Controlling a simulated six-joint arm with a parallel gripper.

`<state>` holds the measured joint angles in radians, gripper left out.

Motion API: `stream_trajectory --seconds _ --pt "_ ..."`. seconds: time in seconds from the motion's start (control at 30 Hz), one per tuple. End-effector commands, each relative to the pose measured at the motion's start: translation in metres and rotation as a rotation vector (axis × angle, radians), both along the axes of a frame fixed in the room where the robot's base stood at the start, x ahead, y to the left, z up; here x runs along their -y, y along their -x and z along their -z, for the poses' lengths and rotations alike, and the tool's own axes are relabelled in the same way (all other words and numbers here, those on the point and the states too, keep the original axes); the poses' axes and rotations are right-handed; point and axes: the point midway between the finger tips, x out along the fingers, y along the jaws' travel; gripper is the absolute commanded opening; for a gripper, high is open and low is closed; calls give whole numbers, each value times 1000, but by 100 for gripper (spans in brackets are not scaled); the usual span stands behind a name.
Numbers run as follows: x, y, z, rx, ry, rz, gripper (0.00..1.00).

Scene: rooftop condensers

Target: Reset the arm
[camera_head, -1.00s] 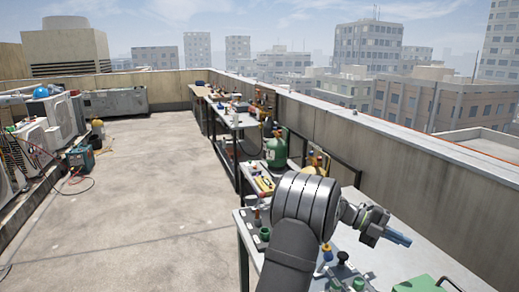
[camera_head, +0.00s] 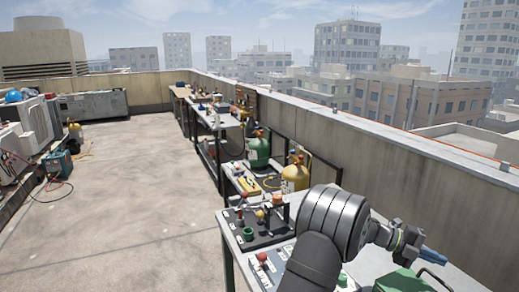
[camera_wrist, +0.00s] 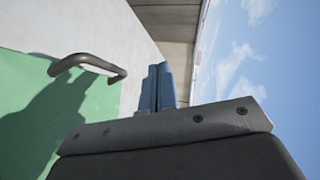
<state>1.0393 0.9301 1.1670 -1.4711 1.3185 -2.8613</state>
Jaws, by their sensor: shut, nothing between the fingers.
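My gripper (camera_head: 434,256) is at the right of the head view, held above the near workbench. Its blue fingers point right and a little down. In the wrist view the two blue fingers (camera_wrist: 158,88) lie side by side, closed, with nothing between them. My arm's large grey joint covers part of the bench in the head view.
A green case (camera_head: 405,282) with a handle (camera_wrist: 88,65) is below my gripper. A black tray of fittings (camera_head: 257,238) sits on the near bench (camera_head: 228,223). Green (camera_head: 258,153) and yellow (camera_head: 295,178) cylinders stand farther back. The parapet wall (camera_head: 420,180) runs along the right; open floor (camera_head: 130,210) lies left.

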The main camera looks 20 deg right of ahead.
Motion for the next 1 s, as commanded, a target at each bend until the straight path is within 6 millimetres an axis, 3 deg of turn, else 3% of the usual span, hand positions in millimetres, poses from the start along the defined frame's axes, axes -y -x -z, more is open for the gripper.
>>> stream_trajectory --seconds 0.3,0.47,0.73,1.0 --pt "-32 -6 -27 -15 222 -6 0" --pt "-56 -7 -43 -13 235 -6 0" --pt "-105 -10 -58 -12 232 -7 0" --pt "-159 -13 -57 -14 231 -7 0"
